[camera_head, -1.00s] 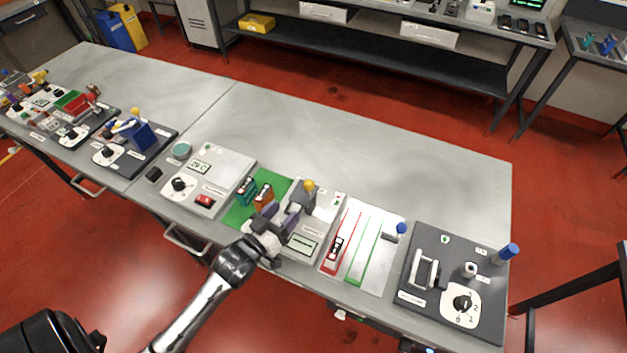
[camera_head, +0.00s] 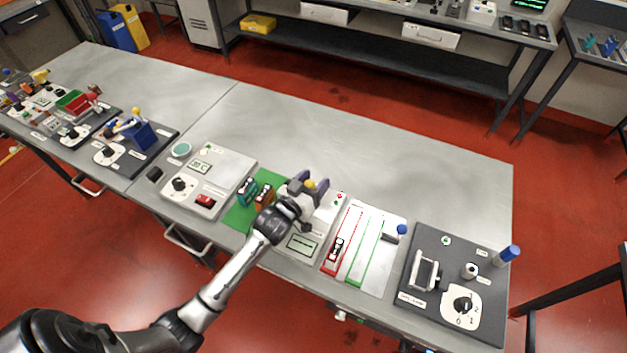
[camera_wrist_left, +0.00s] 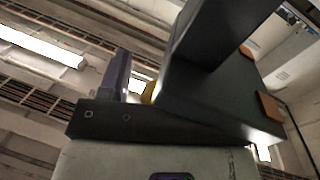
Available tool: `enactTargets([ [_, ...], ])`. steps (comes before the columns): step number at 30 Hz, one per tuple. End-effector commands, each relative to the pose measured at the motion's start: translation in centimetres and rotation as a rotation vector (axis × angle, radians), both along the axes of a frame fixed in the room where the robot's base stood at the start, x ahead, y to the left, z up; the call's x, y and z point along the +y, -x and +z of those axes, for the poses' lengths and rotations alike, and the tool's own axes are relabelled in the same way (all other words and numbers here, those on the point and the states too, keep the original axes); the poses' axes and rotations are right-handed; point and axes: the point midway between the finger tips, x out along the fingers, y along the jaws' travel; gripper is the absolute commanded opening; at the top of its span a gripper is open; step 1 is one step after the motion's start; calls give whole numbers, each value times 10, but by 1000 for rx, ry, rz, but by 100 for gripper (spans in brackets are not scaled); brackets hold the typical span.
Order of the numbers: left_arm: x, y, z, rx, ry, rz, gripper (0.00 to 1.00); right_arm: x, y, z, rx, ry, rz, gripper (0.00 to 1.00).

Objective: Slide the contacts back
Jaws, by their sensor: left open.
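The tester (camera_head: 327,212) is a light panel with a small display, on the table's near side. Its yellow knob (camera_head: 310,184) shows between the fingers of my left gripper (camera_head: 311,182), which is open. Whether a finger touches the knob cannot be told. The gripper and wrist hide much of the tester's upper left. In the left wrist view, a purple-grey finger (camera_wrist_left: 117,77) stands beside a bit of yellow (camera_wrist_left: 148,92). A large dark block with copper-coloured pads (camera_wrist_left: 270,107) fills the right of that view. My right gripper is not in view.
A green mat (camera_head: 238,216) with a green battery (camera_head: 247,191) and an orange battery (camera_head: 264,195) lies left of the tester. A white board with red and green outlines (camera_head: 362,250) lies right of it, then a dark switch panel (camera_head: 425,246). The table behind is clear.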

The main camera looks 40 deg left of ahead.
Motion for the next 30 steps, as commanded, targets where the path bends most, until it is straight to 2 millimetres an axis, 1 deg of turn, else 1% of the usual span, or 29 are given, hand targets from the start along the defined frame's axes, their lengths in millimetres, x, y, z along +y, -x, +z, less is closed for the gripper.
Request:
enactTargets([
  [7, 0, 0, 0, 0, 0, 0, 58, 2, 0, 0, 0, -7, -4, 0],
  [8, 0, 0, 0, 0, 0, 0, 56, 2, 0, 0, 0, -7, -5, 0],
  [25, 0, 0, 0, 0, 0, 0, 2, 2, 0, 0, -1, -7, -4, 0],
  [26, 0, 0, 0, 0, 0, 0, 0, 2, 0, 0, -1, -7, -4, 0],
  [30, -1, 0, 0, 0, 1, 0, 0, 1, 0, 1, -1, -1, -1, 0],
])
